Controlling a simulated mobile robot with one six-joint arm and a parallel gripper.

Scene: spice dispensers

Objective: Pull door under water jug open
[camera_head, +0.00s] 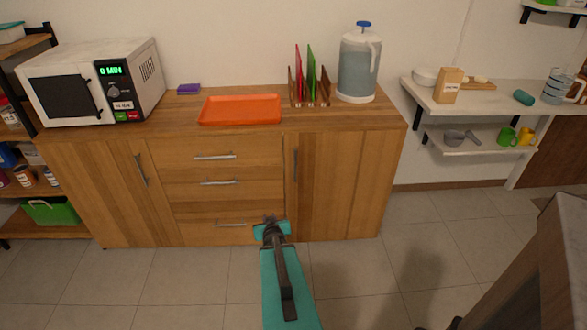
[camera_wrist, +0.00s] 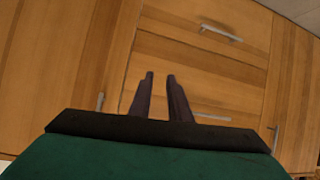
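The white water jug (camera_head: 359,68) with a blue top stands on the right end of the wooden cabinet. The door (camera_head: 340,185) below it looks closed, with a vertical metal handle (camera_head: 295,165) near its left edge. My gripper (camera_head: 270,217) is in front of the lower drawer, left of the door and lower than its handle. In the wrist view, which appears upside down, the two dark fingers (camera_wrist: 160,77) are apart with nothing between them. The door handle (camera_wrist: 99,102) appears to be the one left of the fingers there, not touched.
Three drawers (camera_head: 225,160) sit left of the door, and another door (camera_head: 110,190) is at far left. An orange tray (camera_head: 240,109), a rack (camera_head: 310,90) and a microwave (camera_head: 95,80) stand on top. A dark counter (camera_head: 540,270) is at lower right. Floor before the door is clear.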

